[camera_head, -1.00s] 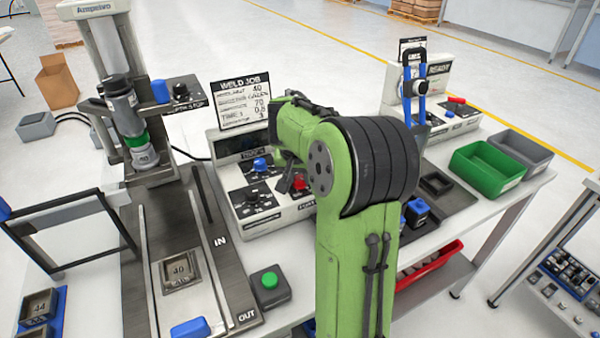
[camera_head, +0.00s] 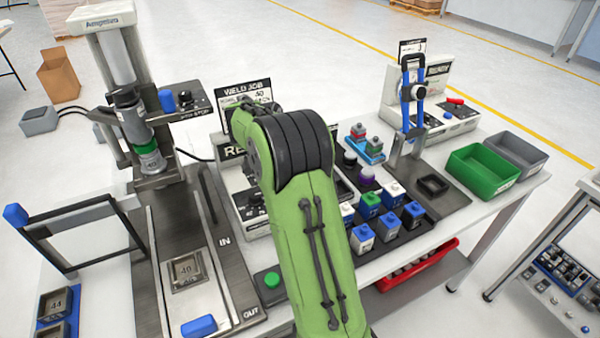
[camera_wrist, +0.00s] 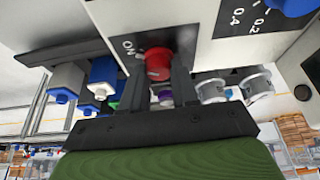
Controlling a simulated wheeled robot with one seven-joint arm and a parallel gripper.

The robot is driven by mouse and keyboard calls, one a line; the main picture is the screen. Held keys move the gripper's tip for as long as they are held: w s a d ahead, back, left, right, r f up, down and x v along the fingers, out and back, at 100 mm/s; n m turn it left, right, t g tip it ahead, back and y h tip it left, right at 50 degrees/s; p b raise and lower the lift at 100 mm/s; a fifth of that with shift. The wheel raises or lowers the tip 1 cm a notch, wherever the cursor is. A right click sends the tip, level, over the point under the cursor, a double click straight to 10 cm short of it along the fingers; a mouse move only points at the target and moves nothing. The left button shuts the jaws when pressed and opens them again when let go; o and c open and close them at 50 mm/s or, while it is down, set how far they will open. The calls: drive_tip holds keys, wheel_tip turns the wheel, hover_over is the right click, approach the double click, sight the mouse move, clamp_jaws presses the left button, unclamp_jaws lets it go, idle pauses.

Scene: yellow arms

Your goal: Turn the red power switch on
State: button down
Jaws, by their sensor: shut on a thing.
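The red power switch (camera_wrist: 158,62) shows in the wrist view on a black plate under the pale control box, with the word ON beside it. My gripper (camera_wrist: 165,72) has its two dark fingers on either side of the switch and is shut on it. The switch's exact angle is hard to tell. In the head view my green arm covers the switch and the gripper. Only the left part of the control box (camera_head: 257,222) shows there, with the letters RE on its dark display.
A weld job sign (camera_head: 243,95) stands behind the box. A green button (camera_head: 271,280) is at its front left, near the press (camera_head: 150,185). Several blue-and-white blocks (camera_head: 362,238) sit right of my arm. A green bin (camera_head: 484,170) is farther right.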

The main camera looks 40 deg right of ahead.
drive_tip(key=shift+m+g+p, duration=0.4)
drive_tip(key=shift+m+p, duration=0.2)
drive_tip(key=shift+m, duration=0.7)
drive_tip(key=shift+m+y, duration=0.3)
drive_tip(key=c, duration=0.9)
unclamp_jaws()
drive_tip(key=shift+o, duration=0.2)
drive_tip(key=p+v, duration=0.8)
drive_tip(key=v, duration=0.7)
drive_tip(key=shift+w+a+r, duration=0.15)
drive_tip(key=shift+w+r, duration=0.1)
drive_tip(key=shift+r, duration=0.05)
